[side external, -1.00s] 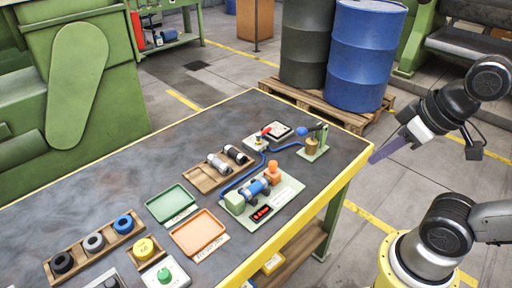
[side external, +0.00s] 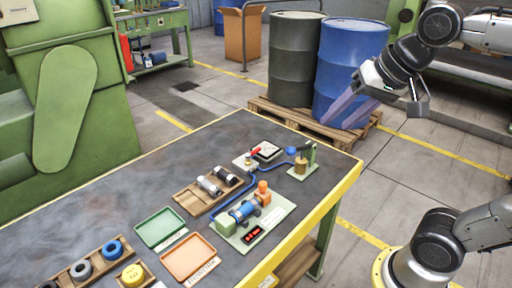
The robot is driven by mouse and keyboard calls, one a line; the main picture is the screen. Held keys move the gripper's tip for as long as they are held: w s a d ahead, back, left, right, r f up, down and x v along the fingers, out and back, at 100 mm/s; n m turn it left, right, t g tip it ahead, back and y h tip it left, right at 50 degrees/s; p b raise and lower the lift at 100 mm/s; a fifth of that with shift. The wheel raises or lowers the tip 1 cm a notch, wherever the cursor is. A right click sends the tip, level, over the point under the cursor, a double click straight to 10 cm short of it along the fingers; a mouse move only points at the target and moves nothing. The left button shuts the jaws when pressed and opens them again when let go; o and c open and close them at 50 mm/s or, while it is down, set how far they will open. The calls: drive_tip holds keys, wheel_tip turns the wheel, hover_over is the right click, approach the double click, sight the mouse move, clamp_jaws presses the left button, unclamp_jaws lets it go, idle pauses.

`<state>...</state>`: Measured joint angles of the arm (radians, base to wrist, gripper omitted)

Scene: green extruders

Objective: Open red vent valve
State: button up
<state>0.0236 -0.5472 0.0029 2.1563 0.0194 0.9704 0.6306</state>
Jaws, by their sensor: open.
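The red vent valve (side external: 255,151) is a small red handle on a pale block near the far end of the table. My gripper (side external: 342,112) is open and empty, with two purple fingers apart. It hangs in the air to the right of and above the valve, in front of the blue drum in the picture. It touches nothing on the table. The valve's fine details are too small to tell.
A small press with a blue knob (side external: 291,151) stands right of the valve. A pump unit (side external: 243,211) on a pale green board, a wooden rack (side external: 190,198), a green tray (side external: 159,228) and an orange tray (side external: 189,259) lie nearer. Drums (side external: 350,62) stand behind the table.

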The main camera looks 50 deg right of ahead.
drive_tip(key=w+d+r+m, duration=0.2)
drive_tip(key=w+r+m, duration=0.15)
drive_tip(key=w, duration=0.75)
drive_tip(key=m+g, duration=0.4)
drive_tip(key=m, duration=0.3)
hover_over(256, 149)
drive_tip(key=s, duration=0.3)
drive_tip(key=s+x, duration=0.2)
drive_tip(key=x, duration=0.8)
drive_tip(key=s+f+x, duration=0.1)
drive_tip(key=s+x, duration=0.1)
drive_tip(key=x, duration=2)
drive_tip(key=shift+a+f, duration=0.1)
drive_tip(key=shift+f, duration=0.25)
drive_tip(key=shift+c, duration=0.2)
clamp_jaws()
